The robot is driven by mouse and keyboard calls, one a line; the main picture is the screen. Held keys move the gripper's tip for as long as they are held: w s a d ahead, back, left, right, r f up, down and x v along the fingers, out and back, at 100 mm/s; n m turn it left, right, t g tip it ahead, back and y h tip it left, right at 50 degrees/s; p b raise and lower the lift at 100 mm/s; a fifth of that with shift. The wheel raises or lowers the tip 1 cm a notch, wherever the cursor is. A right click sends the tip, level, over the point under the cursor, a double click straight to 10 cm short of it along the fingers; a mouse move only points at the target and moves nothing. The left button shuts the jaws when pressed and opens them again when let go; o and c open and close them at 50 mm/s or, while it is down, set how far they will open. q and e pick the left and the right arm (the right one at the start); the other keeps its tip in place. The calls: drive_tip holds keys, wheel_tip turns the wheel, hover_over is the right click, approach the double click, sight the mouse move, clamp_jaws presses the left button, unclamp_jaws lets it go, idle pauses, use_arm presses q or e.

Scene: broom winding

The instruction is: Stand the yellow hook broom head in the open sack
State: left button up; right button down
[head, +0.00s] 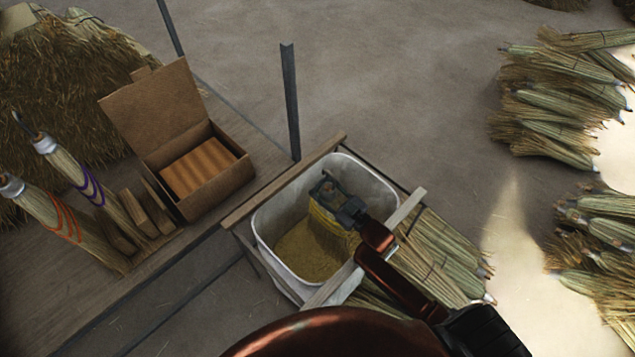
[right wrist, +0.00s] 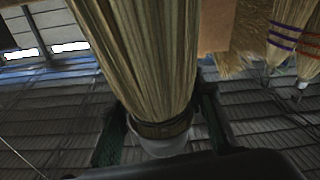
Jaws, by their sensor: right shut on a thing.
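The open sack (head: 270,203) is a white-rimmed container in a wooden frame, with a straw-coloured inside. My right gripper (head: 340,203) is over its mouth, shut on the yellow hook broom head (head: 325,232). The hook cannot be made out. My left gripper is not in view.
The wooden frame (head: 237,215) surrounds the sack. An open cardboard box (head: 215,190) stands on the bench at left, beside brooms with purple bands (head: 92,190) and orange bands (head: 67,222). Straw bundles (head: 435,250) lie right of the sack, and more bundles (head: 560,95) lie farther right.

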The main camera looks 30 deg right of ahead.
sight(324, 170)
drive_tip(key=shift+r, duration=0.1)
drive_tip(key=c, duration=1.2)
unclamp_jaws()
drive_tip(key=shift+o, duration=0.2)
wheel_tip(324, 170, up, 10)
drive_tip(key=shift+f, duration=0.1)
